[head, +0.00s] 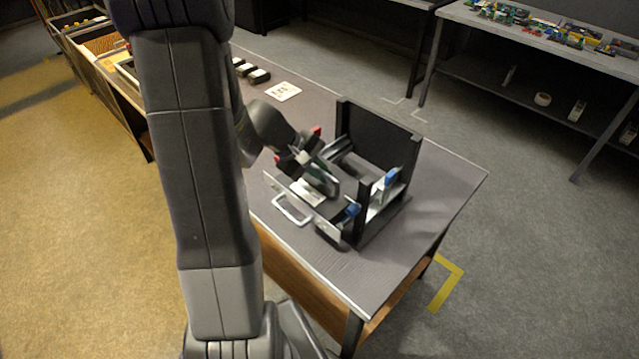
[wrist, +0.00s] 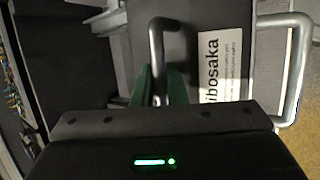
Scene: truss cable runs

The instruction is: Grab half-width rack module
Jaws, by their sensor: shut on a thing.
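The half-width rack module (head: 308,191) is a dark box with a white label and metal handles, at the open left side of the black rack frame (head: 384,130) on the table. In the wrist view the module (wrist: 185,35) fills the middle, its label reading "ibosaka". One metal handle (wrist: 157,50) runs down between the green fingers of my gripper (wrist: 160,88), which is shut on it. A second handle (wrist: 299,70) stands free at the right. In the head view my gripper (head: 318,178) is over the module and hides part of it; whether the module touches the table is unclear.
Blue parts (head: 391,178) sit on the rack's front side. Small black blocks (head: 257,76) and a white card (head: 283,91) lie farther back on the grey table (head: 420,240). The table's near right corner is clear. A bench (head: 560,45) with coloured parts stands beyond.

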